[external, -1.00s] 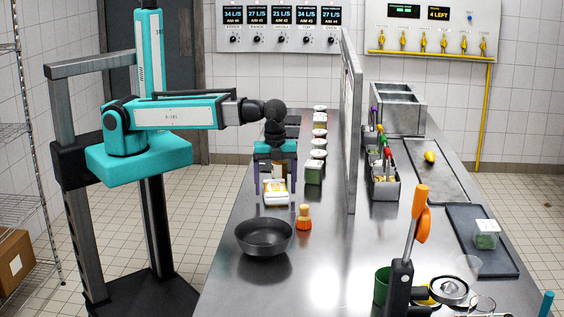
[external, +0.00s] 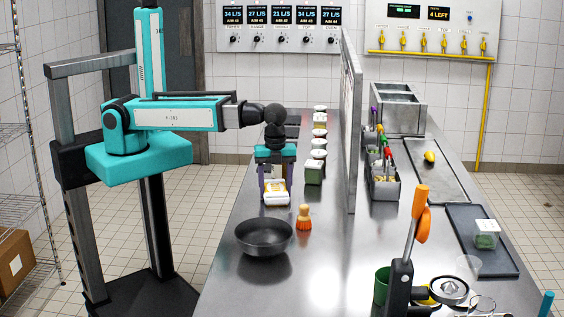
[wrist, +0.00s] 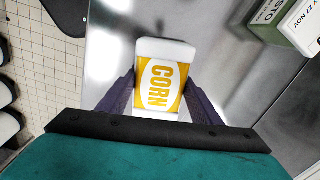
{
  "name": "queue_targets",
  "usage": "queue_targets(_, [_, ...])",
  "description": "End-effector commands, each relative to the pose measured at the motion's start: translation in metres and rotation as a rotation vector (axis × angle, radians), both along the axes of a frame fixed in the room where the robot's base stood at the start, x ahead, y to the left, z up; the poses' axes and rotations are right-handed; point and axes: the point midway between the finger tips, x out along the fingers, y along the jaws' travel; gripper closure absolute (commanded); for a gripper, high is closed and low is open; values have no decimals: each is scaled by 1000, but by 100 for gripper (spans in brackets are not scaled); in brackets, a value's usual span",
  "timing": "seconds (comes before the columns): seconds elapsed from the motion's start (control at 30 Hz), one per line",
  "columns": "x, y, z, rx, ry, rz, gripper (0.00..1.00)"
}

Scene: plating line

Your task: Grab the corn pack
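A green box (external: 314,172) stands close by on the right, with more containers behind. A upright partition (external: 351,125) runs along the counter.

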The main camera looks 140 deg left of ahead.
Motion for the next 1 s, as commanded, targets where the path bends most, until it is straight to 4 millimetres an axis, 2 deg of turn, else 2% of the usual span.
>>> queue_targets(0.03, [0,0,0,0,0,0,57])
queue_targets(0.13, [0,0,0,0,0,0,73])
queue_targets(0.63, [1,0,7,0,-1,0,73])
queue_targets(1.0, [1,1,40,2,-3,0,73])
